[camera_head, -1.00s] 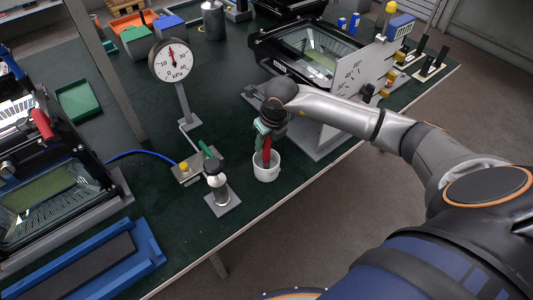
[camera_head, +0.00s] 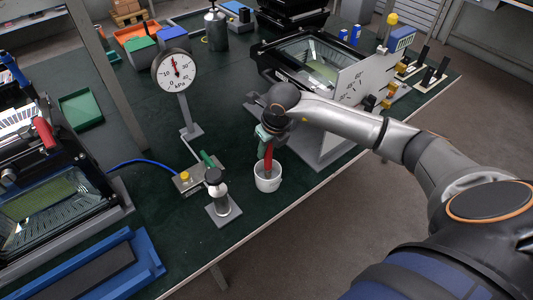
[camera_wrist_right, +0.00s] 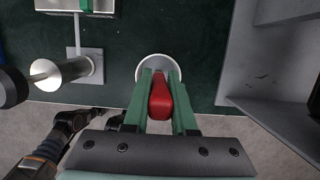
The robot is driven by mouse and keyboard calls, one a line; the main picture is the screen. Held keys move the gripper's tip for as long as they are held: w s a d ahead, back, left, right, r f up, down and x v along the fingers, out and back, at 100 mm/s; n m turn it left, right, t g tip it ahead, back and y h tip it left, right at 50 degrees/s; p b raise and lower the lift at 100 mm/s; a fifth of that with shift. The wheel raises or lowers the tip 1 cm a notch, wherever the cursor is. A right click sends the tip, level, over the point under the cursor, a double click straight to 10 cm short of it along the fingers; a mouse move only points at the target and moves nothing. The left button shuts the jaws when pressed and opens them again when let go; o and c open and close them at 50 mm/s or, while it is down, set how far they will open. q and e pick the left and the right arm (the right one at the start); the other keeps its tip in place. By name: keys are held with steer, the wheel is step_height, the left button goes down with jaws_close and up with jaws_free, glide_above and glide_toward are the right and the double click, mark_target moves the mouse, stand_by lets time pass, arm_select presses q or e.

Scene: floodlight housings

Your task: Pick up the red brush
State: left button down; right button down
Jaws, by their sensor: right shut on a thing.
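The red brush (camera_head: 268,157) stands upright over a white cup (camera_head: 269,182) near the table's front edge, its lower end inside the cup. My right gripper (camera_head: 266,140) comes down from above and is shut on the brush. In the right wrist view the red brush (camera_wrist_right: 160,98) sits between the two green fingers of my right gripper (camera_wrist_right: 161,100), with the white cup's rim (camera_wrist_right: 144,66) behind it. The brush's lower end is hidden by the cup and fingers. My left gripper is not in view.
A pressure gauge (camera_head: 174,70) on a stand and a small device with a dark knob (camera_head: 218,190) stand left of the cup. A floodlight housing (camera_head: 300,58) and a grey panel (camera_head: 362,85) stand behind and right. The table edge is close in front.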

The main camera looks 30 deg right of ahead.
steer(key=s+a+r+b, duration=0.2)
steer(key=s+a+r, duration=0.1)
steer(key=s+r, duration=0.9)
steer(key=shift+s+a, duration=0.15)
steer(key=shift+s, duration=0.65)
steer(key=shift+f, duration=0.1)
stand_by(0.8)
